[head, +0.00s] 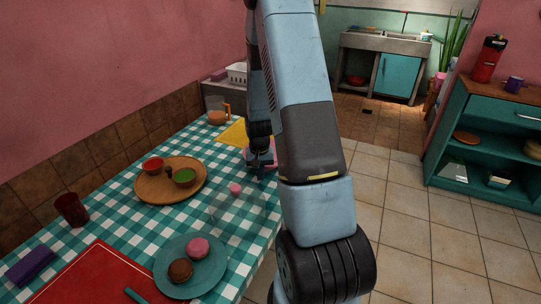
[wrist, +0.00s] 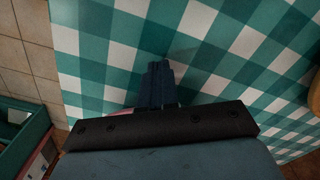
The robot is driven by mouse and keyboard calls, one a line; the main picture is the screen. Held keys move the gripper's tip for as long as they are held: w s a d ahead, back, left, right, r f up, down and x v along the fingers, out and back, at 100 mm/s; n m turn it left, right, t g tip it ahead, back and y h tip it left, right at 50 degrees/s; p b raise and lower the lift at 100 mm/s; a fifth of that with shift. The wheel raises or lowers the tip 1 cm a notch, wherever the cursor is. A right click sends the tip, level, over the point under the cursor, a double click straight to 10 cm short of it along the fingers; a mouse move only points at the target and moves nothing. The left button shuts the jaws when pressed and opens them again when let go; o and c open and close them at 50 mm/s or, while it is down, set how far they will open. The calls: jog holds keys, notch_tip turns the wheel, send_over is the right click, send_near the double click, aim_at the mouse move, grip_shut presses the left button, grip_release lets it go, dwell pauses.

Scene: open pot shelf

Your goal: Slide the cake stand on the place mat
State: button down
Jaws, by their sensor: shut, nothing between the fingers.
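A see-through glass stand (head: 232,207), faint against the checked cloth, appears to carry a small pink sweet; I take it for the cake stand. A flat pink piece (head: 248,155), perhaps the place mat, lies at the table's right edge, partly hidden behind my gripper (head: 261,164). A sliver of pink (wrist: 97,114) also shows in the wrist view. My gripper is shut and empty, pointing down beyond the stand in the head view. In the wrist view the closed fingers (wrist: 160,72) are over the checked cloth.
A teal plate (head: 210,281) with two sweets stands in front. A round wooden tray (head: 152,194) holds two bowls. A red board or mat (head: 95,275), dark red cup (head: 70,209), purple block (head: 30,262), yellow cloth (head: 231,133) and jug (head: 217,117) are also on the table.

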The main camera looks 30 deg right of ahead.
jog(key=shift+w+d, duration=0.1)
jog(key=shift+d, duration=0.05)
jog(key=shift+w+d, duration=0.9)
jog(key=shift+d, duration=0.2)
jog(key=shift+w+d, duration=0.1)
jog(key=shift+d, duration=0.05)
jog(key=shift+w+d, duration=0.85)
jog(key=shift+d, duration=0.2)
jog(key=shift+w+d, duration=0.1)
jog(key=shift+w+d, duration=0.85)
jog(key=shift+d, duration=0.2)
jog(key=shift+w+d, duration=0.1)
jog(key=shift+d, duration=0.05)
jog(key=shift+w+d, duration=0.8)
jog(key=shift+d, duration=0.2)
jog(key=shift+w+d, duration=0.1)
jog(key=shift+d, duration=0.05)
